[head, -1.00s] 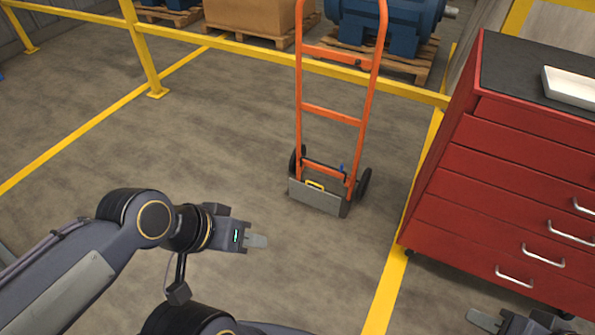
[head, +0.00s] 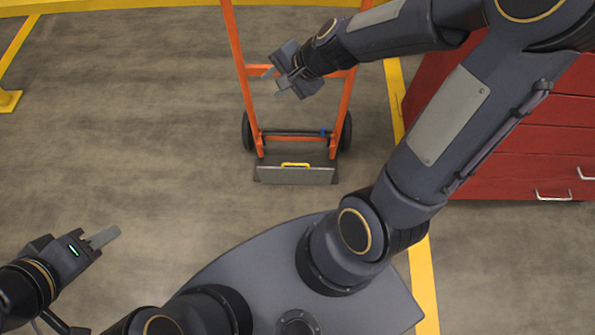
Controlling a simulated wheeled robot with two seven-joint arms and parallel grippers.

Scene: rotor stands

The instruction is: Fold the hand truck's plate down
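The hand truck (head: 244,88) stands upright, with an orange tube frame and two black wheels. Its grey plate (head: 296,177) is at the foot of the frame, with a yellow handle (head: 295,164) at its upper edge. The plate looks folded up, its face towards me, though the steep view makes its exact angle hard to tell. My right gripper (head: 276,80) is in front of the frame near a crossbar, above the plate and apart from the handle. Its fingers are spread and empty.
A red drawer cabinet (head: 508,170) stands at the right, partly behind my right arm. A yellow floor line (head: 425,285) runs beside it. A yellow rail post foot (head: 9,100) is at the left edge. The floor left of the truck is clear.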

